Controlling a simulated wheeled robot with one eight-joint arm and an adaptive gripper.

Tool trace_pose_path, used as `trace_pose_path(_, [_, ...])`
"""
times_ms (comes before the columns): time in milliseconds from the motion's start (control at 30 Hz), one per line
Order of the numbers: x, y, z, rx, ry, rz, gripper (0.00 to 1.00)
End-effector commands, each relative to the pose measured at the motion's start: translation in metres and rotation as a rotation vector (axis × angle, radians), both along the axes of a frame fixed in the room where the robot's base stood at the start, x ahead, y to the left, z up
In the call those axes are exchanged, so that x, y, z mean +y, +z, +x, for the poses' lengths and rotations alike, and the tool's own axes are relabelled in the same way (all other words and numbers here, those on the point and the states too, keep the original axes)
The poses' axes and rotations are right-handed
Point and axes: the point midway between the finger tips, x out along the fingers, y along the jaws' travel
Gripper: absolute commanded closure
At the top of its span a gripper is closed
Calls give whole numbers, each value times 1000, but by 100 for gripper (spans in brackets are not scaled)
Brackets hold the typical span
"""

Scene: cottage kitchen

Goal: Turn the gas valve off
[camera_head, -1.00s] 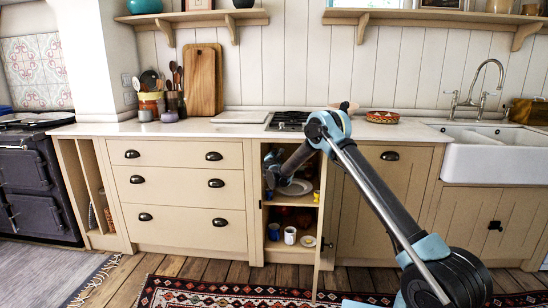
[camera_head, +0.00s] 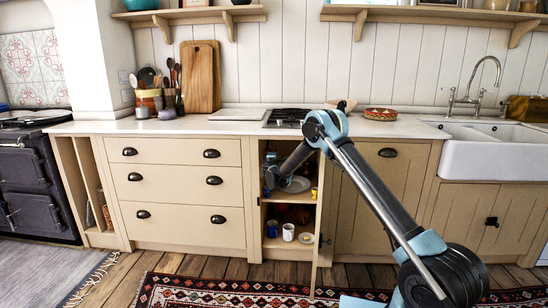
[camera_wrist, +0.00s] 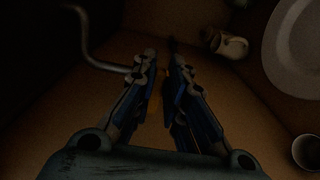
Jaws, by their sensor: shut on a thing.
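My gripper (camera_wrist: 163,60) is inside the dark open cabinet, in the wrist view. A grey metal pipe (camera_wrist: 88,48) bends in from the upper left and runs to the left finger. The valve body is mostly hidden by the fingers and the dark, and I cannot tell the handle's angle. In the head view, my forearm reaches into the cabinet below the hob (camera_head: 288,117), and the fingers cannot be made out.
A plate (camera_head: 297,185) lies on the cabinet's upper shelf, right of my gripper. A pale jar or cup (camera_wrist: 229,45) is nearby. A white mug (camera_head: 288,232) and blue mug (camera_head: 272,229) stand below. The open door (camera_head: 323,215) stands close to my arm.

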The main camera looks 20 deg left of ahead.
Motion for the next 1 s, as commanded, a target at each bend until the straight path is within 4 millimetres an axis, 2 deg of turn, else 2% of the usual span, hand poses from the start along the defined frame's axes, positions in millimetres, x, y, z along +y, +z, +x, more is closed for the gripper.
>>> trace_pose_path(500, [-4, -3, 2, 6, -7, 21, 100])
trace_pose_path(533, [-4, -3, 2, 6, -7, 21, 85])
trace_pose_path(600, [-4, -3, 2, 6, -7, 21, 69])
trace_pose_path(1000, [-2, -1, -2, 5, -2, 19, 68])
